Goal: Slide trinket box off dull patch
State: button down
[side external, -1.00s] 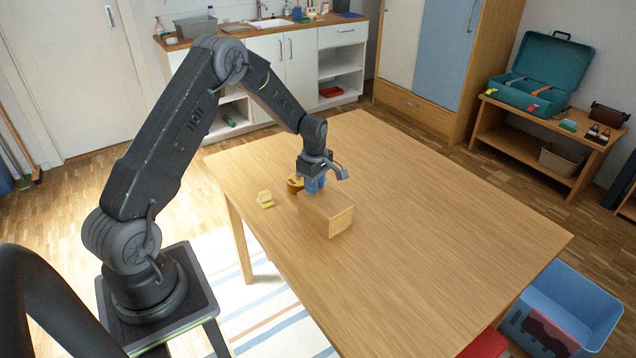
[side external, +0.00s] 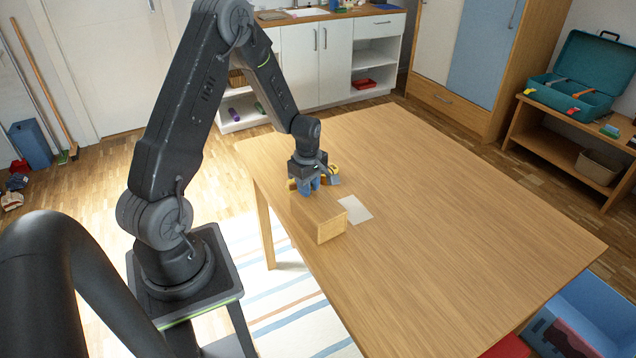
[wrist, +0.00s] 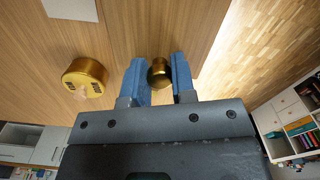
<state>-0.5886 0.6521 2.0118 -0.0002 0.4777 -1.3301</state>
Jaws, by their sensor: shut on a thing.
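In the wrist view, the blue fingers (wrist: 159,78) are shut on a brass knob (wrist: 159,72) at the box. The pale, dull patch (side external: 356,209) lies on the table just right of the box; it also shows in the wrist view (wrist: 70,8). Whether the box still overlaps the patch's near edge, I cannot tell.
A round brass object with dark marks (wrist: 85,77) stands near the fingers, on the patch's side.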

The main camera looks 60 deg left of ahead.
jog(key=shift+s, duration=0.45)
jog(key=c, duration=0.9)
grip_release()
jog(key=shift+o, duration=0.2)
notch_tip(320, 180, up, 14)
